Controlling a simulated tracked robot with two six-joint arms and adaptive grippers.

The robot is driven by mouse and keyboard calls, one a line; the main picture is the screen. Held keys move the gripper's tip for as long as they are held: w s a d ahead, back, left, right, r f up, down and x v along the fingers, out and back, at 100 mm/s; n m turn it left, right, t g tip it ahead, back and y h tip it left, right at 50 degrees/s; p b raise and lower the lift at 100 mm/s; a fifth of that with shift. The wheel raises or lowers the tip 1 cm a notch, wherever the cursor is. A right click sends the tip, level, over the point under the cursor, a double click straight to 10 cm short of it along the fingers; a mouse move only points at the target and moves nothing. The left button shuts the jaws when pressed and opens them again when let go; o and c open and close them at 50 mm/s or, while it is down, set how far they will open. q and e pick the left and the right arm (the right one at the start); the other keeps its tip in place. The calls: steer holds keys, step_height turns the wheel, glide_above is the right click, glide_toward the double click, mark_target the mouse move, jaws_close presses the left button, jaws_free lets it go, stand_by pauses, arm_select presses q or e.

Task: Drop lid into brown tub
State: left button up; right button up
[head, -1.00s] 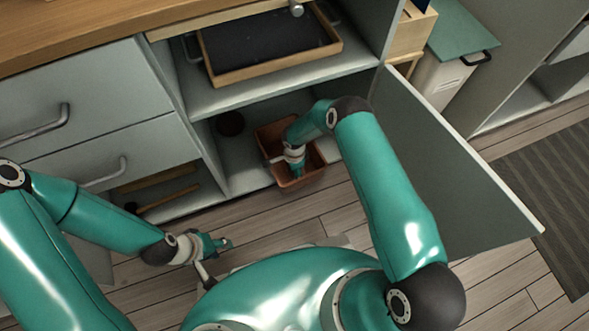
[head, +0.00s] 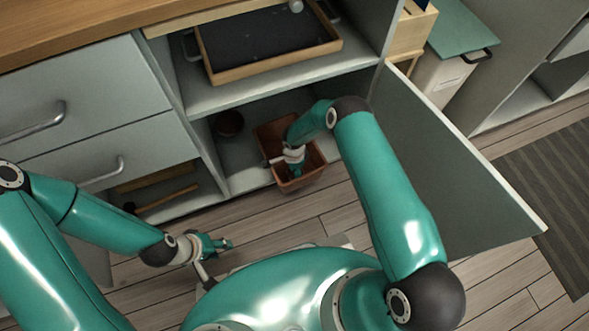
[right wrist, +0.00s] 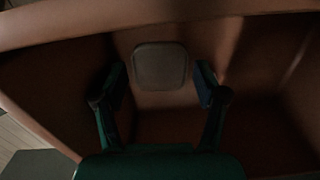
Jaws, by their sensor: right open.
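The brown tub (head: 303,183) stands on the lower shelf of the open cupboard in the head view. My right gripper (head: 297,171) reaches down into it. In the right wrist view the tub's brown walls (right wrist: 55,80) surround my right gripper (right wrist: 158,88), whose two fingers are apart. A pale rounded-square lid (right wrist: 160,64) shows inside the tub, beyond and between the fingertips. I cannot tell whether the fingers touch it. My left gripper (head: 224,244) hangs over the floor to the left, away from the tub; its jaws are too small to judge.
The cupboard door (head: 455,165) is swung open to the right of my right arm. A dark round pot (head: 229,123) sits left of the tub. A wooden-rimmed tray (head: 270,72) lies on the shelf above. Bare floor (head: 275,215) shows in front.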

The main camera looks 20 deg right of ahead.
step_height(320, 180, up, 8)
steer(key=p, duration=0.3)
steer(key=shift+r, duration=0.2)
